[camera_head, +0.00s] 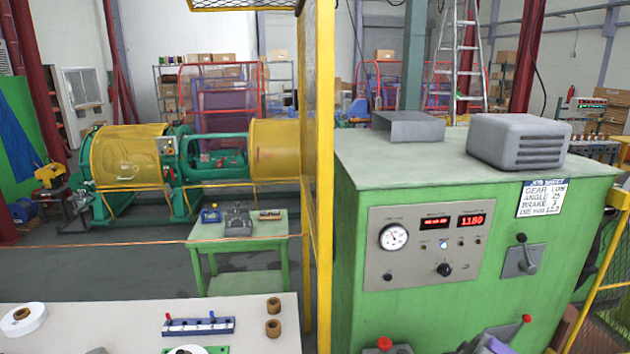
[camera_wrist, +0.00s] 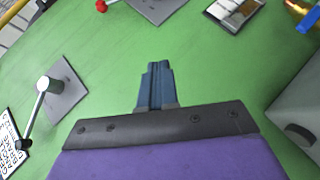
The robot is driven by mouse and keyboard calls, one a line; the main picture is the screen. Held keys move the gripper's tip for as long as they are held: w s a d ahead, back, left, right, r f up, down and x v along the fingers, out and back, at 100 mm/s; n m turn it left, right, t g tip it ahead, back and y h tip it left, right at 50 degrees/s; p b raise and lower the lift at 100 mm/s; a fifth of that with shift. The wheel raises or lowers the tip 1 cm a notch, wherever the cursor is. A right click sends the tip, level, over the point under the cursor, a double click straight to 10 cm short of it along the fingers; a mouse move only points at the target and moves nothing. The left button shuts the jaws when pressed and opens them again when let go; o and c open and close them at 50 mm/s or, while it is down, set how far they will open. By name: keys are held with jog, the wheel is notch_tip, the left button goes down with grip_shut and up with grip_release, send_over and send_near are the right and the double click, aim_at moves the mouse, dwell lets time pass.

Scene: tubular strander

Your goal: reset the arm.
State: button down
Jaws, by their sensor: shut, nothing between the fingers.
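My gripper (camera_wrist: 156,84) shows in the wrist view as slim blue-grey fingers pressed together, with nothing between them. It is in front of a green surface and clear of the levers around it. In the head view only a purple part of my arm shows at the bottom edge, low in front of the green control cabinet (camera_head: 440,315). The gripper's fingertips cannot be made out there. A lever on a grey plate (camera_head: 523,260) is on the cabinet front, and a similar lever (camera_wrist: 47,84) shows at the left of the wrist view.
The cabinet carries a gauge panel (camera_head: 425,247), a job sheet (camera_head: 540,198) and a red-knobbed control (camera_head: 384,344). A yellow post (camera_head: 324,180) stands left of it. A white table (camera_head: 120,318) with small parts is at lower left. A yellow guard rail (camera_head: 603,280) is at right.

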jog(key=w+a+r+y+b, duration=0.1)
jog(key=w+a+r+y, duration=0.3)
jog(key=a, duration=0.8)
jog(key=s+a+r+y+b, duration=0.1)
jog(key=a+r+y, duration=0.1)
jog(key=a+r, duration=0.65)
jog(key=s+a+r+g+y+b, duration=0.1)
jog(key=s+a+r+g+y, duration=0.15)
jog(key=s+a, duration=0.55)
jog(key=s+a+r+g+y+b, duration=0.15)
jog(key=s+a+r, duration=0.3)
jog(key=a, duration=0.65)
jog(key=s+a+r+g+y, duration=0.1)
jog(key=s+a, duration=0.4)
jog(key=s, duration=0.6)
jog(key=s+d+m+g+h+b, duration=0.1)
jog(key=s+d+m+g, duration=0.1)
jog(key=s, duration=1.3)
jog(key=s+d+m+g+h+b, duration=0.1)
jog(key=s+d+m+g+b, duration=0.1)
jog(key=s, duration=1.3)
jog(key=shift+s+d+r+m+g+h, duration=0.35)
jog(key=shift+d+g, duration=0.35)
jog(key=shift+g, duration=0.3)
jog(key=shift+w+a, duration=0.1)
